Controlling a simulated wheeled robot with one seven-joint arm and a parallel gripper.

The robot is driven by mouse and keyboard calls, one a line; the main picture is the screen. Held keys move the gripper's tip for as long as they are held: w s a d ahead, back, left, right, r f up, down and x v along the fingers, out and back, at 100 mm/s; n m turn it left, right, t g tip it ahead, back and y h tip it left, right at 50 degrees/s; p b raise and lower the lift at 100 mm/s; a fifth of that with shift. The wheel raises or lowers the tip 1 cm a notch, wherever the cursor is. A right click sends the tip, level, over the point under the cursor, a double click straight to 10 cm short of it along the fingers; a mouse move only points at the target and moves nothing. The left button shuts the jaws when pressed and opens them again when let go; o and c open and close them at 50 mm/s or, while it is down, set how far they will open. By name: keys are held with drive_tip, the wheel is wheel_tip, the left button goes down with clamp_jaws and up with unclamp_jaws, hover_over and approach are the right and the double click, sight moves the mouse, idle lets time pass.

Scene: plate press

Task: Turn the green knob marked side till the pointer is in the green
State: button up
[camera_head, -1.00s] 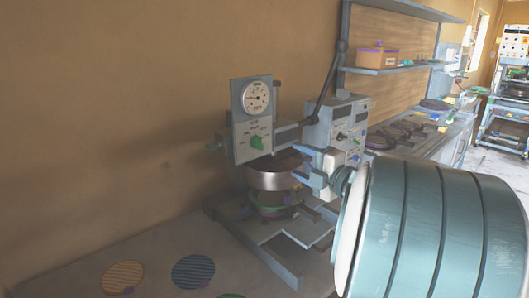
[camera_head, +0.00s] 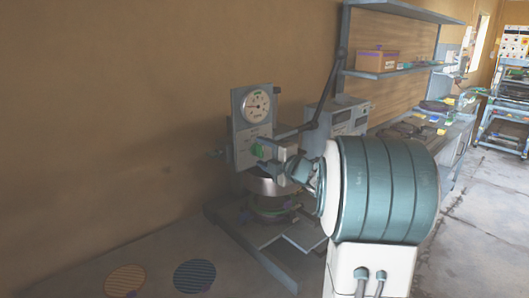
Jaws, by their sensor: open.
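The press (camera_head: 238,152) stands on the bench against the wall, with a grey upright panel. A round white dial (camera_head: 257,106) sits at the top of the panel; its pointer is too small to read against any green zone. The green knob (camera_head: 259,152) is on the panel below the dial, partly covered; its marking cannot be read. My gripper (camera_head: 272,163) is open at the front of the panel, with its fingers close to the knob. I cannot tell whether they touch it or stand around it. My arm hides part of the press's right side.
A long lever (camera_head: 330,88) rises at the press's right. A grey instrument box (camera_head: 350,116) stands behind my arm. Two round discs, one orange (camera_head: 125,279) and one dark blue (camera_head: 194,275), lie on the bench at the front left. A shelf (camera_head: 400,70) holds a cardboard box.

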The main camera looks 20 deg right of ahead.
drive_tip(key=c, duration=1)
drive_tip(key=shift+m, duration=0.3)
drive_tip(key=m+p, duration=0.1)
drive_tip(key=m, duration=0.2)
drive_tip(key=shift+r+m, duration=0.1)
drive_tip(key=shift+m, duration=0.3)
drive_tip(key=m+p, duration=0.1)
drive_tip(key=m, duration=0.2)
drive_tip(key=shift+m, duration=0.3)
drive_tip(key=m+p, duration=0.2)
drive_tip(key=m, duration=0.3)
drive_tip(key=shift+d+r+p, duration=0.1)
drive_tip(key=shift+p, duration=0.3)
drive_tip(key=shift+m+p, duration=0.6)
drive_tip(key=shift+m, duration=0.8)
